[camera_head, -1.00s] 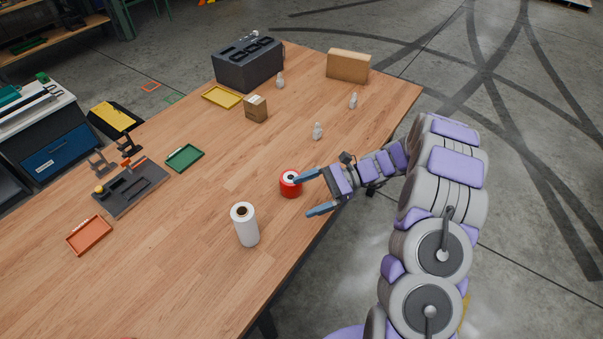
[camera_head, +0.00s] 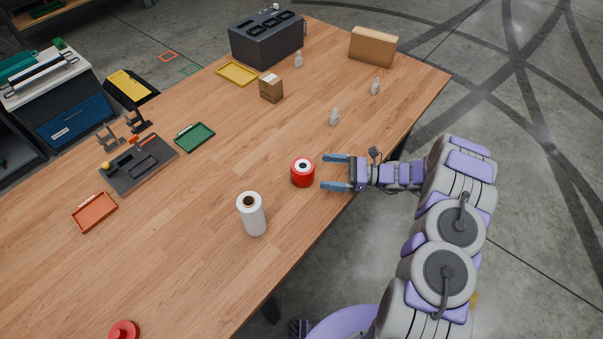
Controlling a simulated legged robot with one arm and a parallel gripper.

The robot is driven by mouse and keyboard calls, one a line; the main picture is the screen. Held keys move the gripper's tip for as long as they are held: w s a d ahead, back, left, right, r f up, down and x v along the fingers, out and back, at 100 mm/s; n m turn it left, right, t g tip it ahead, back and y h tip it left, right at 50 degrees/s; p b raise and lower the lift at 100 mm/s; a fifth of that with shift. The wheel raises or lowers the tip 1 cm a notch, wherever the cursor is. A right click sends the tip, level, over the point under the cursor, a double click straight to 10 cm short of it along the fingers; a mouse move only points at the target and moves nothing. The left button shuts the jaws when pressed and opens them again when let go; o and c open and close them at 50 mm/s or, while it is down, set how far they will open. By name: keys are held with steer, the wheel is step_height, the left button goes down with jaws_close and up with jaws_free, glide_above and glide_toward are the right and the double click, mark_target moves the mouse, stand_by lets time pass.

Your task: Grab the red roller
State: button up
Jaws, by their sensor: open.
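The red roller (camera_head: 303,176) is a short red cylinder with a white top and dark centre, standing upright on the wooden table near its right edge. My gripper (camera_head: 329,172) is open just to the right of the roller. Its two blue fingers point left toward the roller, one farther back and one nearer the front. The fingertips appear close to the roller but not around it. I cannot tell whether a finger touches it. Nothing is between the fingers.
A white roll (camera_head: 252,215) stands front-left of the roller. A small pale bottle (camera_head: 334,117) stands behind it. A cardboard box (camera_head: 271,89), green tray (camera_head: 195,137) and another red object (camera_head: 123,331) are farther off. The wooden table (camera_head: 225,180) left of the roller is clear.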

mark_target(297, 165)
steer(key=a+b, duration=0.1)
steer(key=a, duration=0.6)
steer(key=w+a+b, duration=0.1)
steer(key=a, duration=0.2)
steer(key=shift+a+r+b, duration=0.1)
steer(key=shift+a+b, duration=0.1)
steer(key=shift+b, duration=0.15)
steer(key=shift+d, duration=0.1)
steer(key=shift+c, duration=0.3)
steer(key=c, duration=1.2)
